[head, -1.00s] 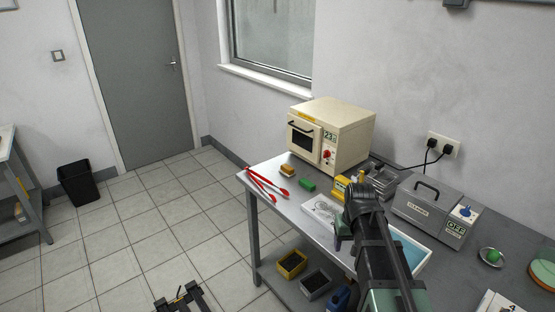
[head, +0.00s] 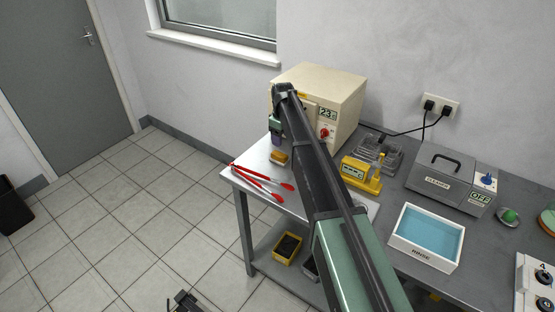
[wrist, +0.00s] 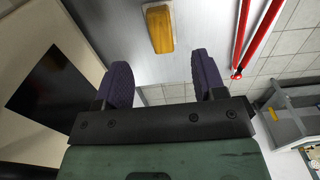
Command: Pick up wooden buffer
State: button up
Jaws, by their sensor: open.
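The wooden buffer (head: 279,157) is a small orange-brown block lying on the bench in front of the oven, near the bench's left end. In the wrist view the wooden buffer (wrist: 159,29) lies beyond the fingertips, roughly centred between them and apart from them. My gripper (wrist: 160,77) is open and empty, with two purple padded fingers. In the head view my gripper (head: 276,138) hangs just above and behind the buffer, close to the oven front, partly hidden by my arm.
The cream oven (head: 325,95) stands close beside my gripper. Red tongs (head: 262,181) lie near the bench's left edge. A yellow meter (head: 361,173), a rinse tray (head: 428,236) and a grey cleaner box (head: 452,178) stand further right.

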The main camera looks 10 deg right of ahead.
aim_at(281, 155)
notch_tip(281, 155, down, 4)
jog(key=b, duration=0.3)
jog(key=shift+f, duration=0.25)
jog(key=f+b, duration=0.5)
jog(key=shift+w+a+f+b, duration=0.2)
jog(key=shift+f+b, duration=0.05)
jog(key=shift+b, duration=0.05)
jog(key=shift+r, duration=0.25)
jog(key=shift+c, duration=0.2)
jog(key=c, duration=1.1)
notch_tip(281, 155, up, 20)
jog(key=p, duration=2)
jog(key=shift+r+p, duration=0.15)
jog(key=shift+p, duration=0.2)
